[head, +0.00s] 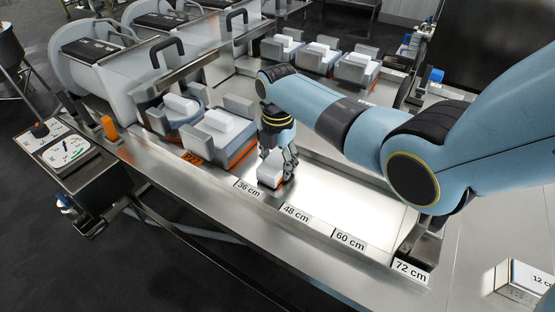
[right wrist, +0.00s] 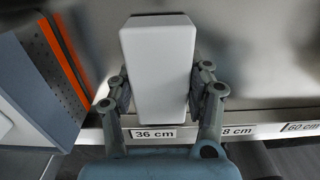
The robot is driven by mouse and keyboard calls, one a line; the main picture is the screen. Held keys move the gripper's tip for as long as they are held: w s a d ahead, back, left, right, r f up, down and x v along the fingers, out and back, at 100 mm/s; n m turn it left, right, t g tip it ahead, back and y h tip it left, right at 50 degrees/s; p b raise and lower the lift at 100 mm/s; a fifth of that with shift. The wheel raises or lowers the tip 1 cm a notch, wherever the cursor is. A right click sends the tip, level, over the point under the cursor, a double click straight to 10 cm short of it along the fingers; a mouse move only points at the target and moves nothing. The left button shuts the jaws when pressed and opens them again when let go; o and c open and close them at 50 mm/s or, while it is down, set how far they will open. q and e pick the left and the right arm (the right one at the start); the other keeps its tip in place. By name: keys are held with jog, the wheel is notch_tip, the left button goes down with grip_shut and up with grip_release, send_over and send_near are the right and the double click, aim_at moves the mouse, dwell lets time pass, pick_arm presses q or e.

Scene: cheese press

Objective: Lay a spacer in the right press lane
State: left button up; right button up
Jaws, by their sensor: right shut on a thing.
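My right gripper (head: 278,172) reaches down into the near press lane (head: 335,200) and is shut on a white block, the spacer (head: 269,168), which shows orange low on its near side. In the right wrist view the spacer (right wrist: 158,70) sits between the two fingers (right wrist: 160,95), its long side pointing away from the wrist. It is by the 36 cm label (right wrist: 153,134), just right of the last mould (head: 222,137). I cannot tell whether it touches the lane floor. My left gripper is not in view.
The lane floor is bare from the spacer to the end stop by the 72 cm label (head: 411,271). The far lane holds several moulds (head: 319,62). A white box marked 12 c (head: 520,284) stands at bottom right. A gauge panel (head: 70,153) is at left.

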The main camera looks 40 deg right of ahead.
jog(key=o, duration=1.3)
jog(key=shift+r, duration=0.1)
notch_tip(320, 180, up, 12)
notch_tip(320, 180, up, 10)
jog(key=p, duration=1.3)
send_over(277, 159)
jog(key=shift+b, duration=0.35)
